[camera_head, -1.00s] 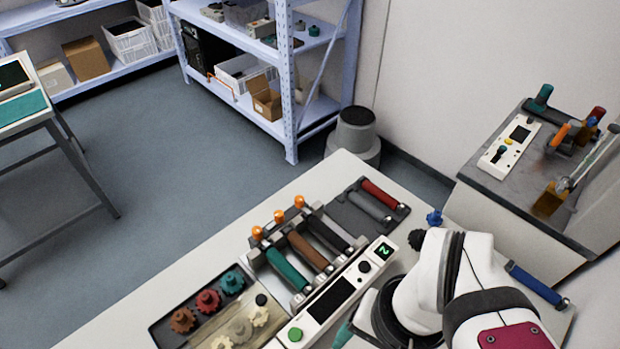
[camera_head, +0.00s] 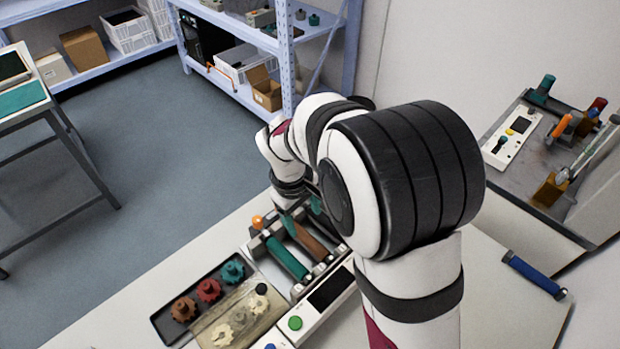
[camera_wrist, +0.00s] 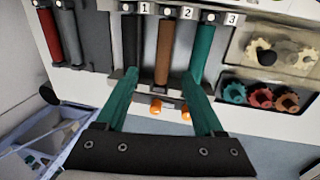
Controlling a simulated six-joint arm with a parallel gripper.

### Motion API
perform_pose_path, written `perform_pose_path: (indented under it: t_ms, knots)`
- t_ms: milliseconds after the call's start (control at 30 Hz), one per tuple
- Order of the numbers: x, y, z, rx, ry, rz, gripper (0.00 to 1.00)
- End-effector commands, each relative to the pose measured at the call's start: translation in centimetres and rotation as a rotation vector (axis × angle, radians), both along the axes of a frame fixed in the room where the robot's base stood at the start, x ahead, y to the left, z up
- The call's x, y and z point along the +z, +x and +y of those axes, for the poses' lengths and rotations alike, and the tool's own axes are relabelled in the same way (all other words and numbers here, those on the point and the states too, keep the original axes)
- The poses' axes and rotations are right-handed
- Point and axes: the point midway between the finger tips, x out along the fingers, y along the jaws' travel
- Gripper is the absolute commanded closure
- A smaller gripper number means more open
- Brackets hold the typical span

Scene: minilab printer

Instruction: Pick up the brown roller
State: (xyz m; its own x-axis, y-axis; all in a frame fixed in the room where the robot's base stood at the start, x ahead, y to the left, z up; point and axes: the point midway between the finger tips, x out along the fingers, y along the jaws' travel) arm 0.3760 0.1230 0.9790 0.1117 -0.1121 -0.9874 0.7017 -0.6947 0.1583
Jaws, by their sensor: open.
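The brown roller (camera_head: 312,242) lies in the printer's roller rack, between the green roller (camera_head: 286,259) and the black roller. In the wrist view the brown roller (camera_wrist: 163,52) is in the middle, with the black roller (camera_wrist: 132,40) to its left and the green roller (camera_wrist: 204,52) to its right. My gripper (camera_wrist: 158,80) is open and empty. Its two green fingers appear on either side of the brown roller's line, over its orange-knob end. In the head view my gripper (camera_head: 302,212) is above the rack; my arm hides the black roller and part of the brown one.
A tray of several gears (camera_head: 208,290) lies left of the rack. The control panel (camera_head: 330,290) runs along the rack's near side. The wrist view shows a holder with red (camera_wrist: 48,35) and grey (camera_wrist: 69,35) rollers. A blue roller (camera_head: 535,275) lies at the table's right.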

Motion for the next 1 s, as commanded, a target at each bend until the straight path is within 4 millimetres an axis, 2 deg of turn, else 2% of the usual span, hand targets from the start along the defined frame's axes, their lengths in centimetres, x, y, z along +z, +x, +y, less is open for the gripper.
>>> perform_pose_path:
  t_ms: [33,100,233,433,533,700,767,1000]
  knots:
    - [-1.3,0.0,-0.2,-0.001,-0.001,0.004,0.3]
    - [-2.5,0.2,-0.3,-0.001,-0.001,0.003,0.3]
    - [-4.1,0.3,-0.5,-0.001,-0.001,0.002,0.3]
    - [-8.0,0.2,-0.6,-0.004,0.0,0.002,0.3]
    - [-8.8,0.4,-0.7,-0.004,0.002,0.001,0.3]
    - [-8.8,0.4,-0.7,-0.005,0.003,0.0,0.3]
    - [-8.8,0.4,-0.7,-0.005,0.003,0.0,0.38]
    - [-8.8,0.4,-0.7,-0.005,0.003,0.0,0.81]
